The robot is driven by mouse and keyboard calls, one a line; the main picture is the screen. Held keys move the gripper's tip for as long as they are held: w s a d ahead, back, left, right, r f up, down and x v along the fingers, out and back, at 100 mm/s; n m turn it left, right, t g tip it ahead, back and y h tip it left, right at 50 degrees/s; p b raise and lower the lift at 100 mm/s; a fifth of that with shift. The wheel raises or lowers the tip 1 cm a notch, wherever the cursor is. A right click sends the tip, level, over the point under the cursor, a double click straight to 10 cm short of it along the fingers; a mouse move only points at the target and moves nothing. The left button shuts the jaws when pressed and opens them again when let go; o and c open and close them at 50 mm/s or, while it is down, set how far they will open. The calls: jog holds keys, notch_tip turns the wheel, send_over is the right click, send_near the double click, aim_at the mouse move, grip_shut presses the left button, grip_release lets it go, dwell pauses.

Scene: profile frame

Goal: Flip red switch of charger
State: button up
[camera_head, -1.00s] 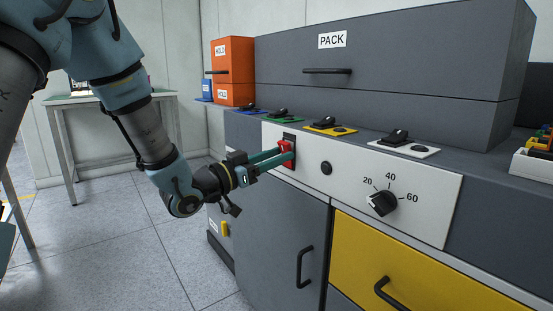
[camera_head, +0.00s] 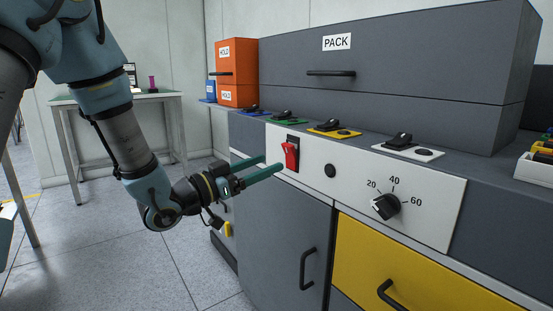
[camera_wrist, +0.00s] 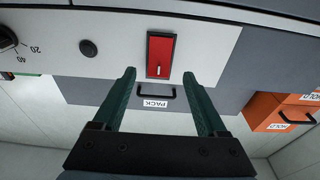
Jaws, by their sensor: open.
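The red rocker switch (camera_head: 291,158) sits in a black frame on the white panel (camera_head: 313,150), left of a round black button. In the wrist view the switch (camera_wrist: 160,58) lies just ahead of and between the fingertips, with a white mark on its face. I cannot tell which way the rocker is set. My gripper (camera_head: 273,163) is open and empty, its two green fingers pointing at the panel. Its tips are just left of the switch in the head view and look apart from it. The open fingers also show in the wrist view (camera_wrist: 159,73).
The round black button (camera_head: 330,171) and the numbered dial (camera_head: 385,206) are on the same panel. Below are a grey door (camera_head: 280,240) and a yellow drawer (camera_head: 400,265) with protruding handles. Small levers line the ledge above. Open floor lies left.

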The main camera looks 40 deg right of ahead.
jog(key=a, duration=0.4)
jog(key=a+f, duration=0.1)
jog(key=shift+w+a, duration=0.1)
jog(key=shift+a, duration=0.3)
jog(key=w+a+f+n+t+y, duration=0.2)
jog(key=w+a+f+t+y, duration=0.15)
jog(key=w, duration=0.25)
jog(key=w+a+f+n+t+y, duration=0.2)
jog(key=w+a+t+y, duration=0.1)
jog(key=w+a+t, duration=0.15)
jog(key=w+a+f+n+y, duration=0.2)
jog(key=w+a+n+y, duration=0.15)
jog(key=a, duration=0.35)
jog(key=w+a+f+n+y, duration=0.2)
jog(key=a+f+n+y, duration=0.15)
jog(key=a, duration=0.35)
jog(key=s+a+n+g+y, duration=0.55)
jog(key=s+a, duration=0.65)
jog(key=a, duration=0.4)
notch_tip(320, 180, up, 32)
jog(key=p, duration=3.3)
jog(key=shift+s+d+n, duration=0.2)
jog(key=shift+s+n, duration=0.1)
jog(key=shift+n, duration=0.15)
jog(key=shift+f, duration=0.1)
